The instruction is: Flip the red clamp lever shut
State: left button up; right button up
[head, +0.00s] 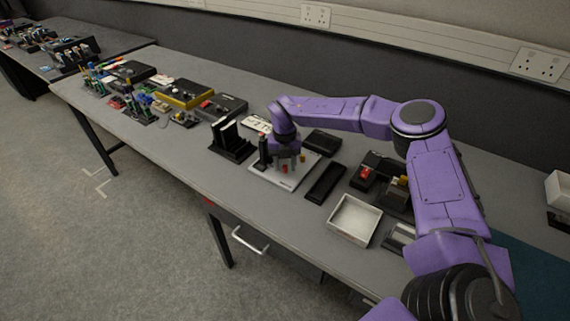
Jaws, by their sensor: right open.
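My right gripper (290,161) points down over a white base plate (272,178) on the long grey table, and it is open. A small red part (285,169) shows just under the fingers; it may be the clamp lever, but it is too small to tell its shape or angle. A small orange part (302,158) is beside it. I cannot tell whether the fingers touch either part. A black upright post (263,152) stands at the plate's left edge. My left gripper is not in view.
A black slotted holder (232,145) stands left of the plate. To the right are a long black tray (325,183), an empty white tray (354,220) and a black box with a red part (366,173). A black case (322,142) lies behind. Many small items crowd the table's left end.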

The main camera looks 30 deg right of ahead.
notch_tip(320, 180, up, 10)
jog(key=b, duration=0.2)
jog(key=shift+r, duration=0.2)
